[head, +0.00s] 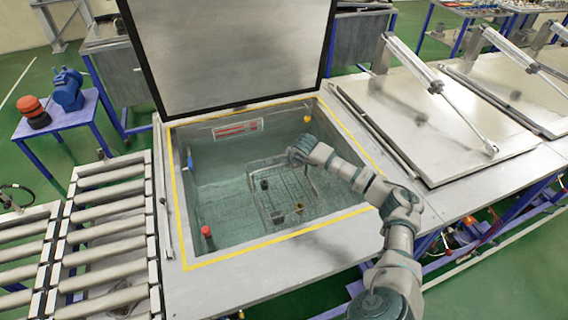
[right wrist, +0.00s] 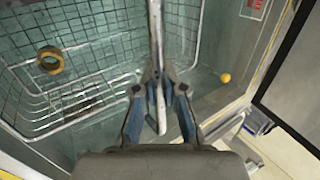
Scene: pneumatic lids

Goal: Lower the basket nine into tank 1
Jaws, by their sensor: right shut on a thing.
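The wire basket (head: 278,212) is inside the opening of the tank (head: 225,255), which has a yellow line around its rim. My right gripper (head: 298,155) is at the basket's upper far side in the head view. In the right wrist view the right gripper (right wrist: 159,88) is shut on the basket's upright metal handle bar (right wrist: 156,35). The basket's mesh (right wrist: 105,55) spreads to the left there. A brass ring (right wrist: 49,60) lies in the basket, and a dark part (head: 264,184) shows in the head view. I cannot tell whether the basket touches the tank floor. My left gripper is out of view.
The tank's lid (head: 230,50) stands open behind it. Closed lids (head: 440,120) with pneumatic cylinders are to the right. A roller conveyor (head: 105,230) is at the left. A red-capped part (head: 207,231) is in the tank's near left corner. A yellow ball (right wrist: 225,78) is near the tank wall.

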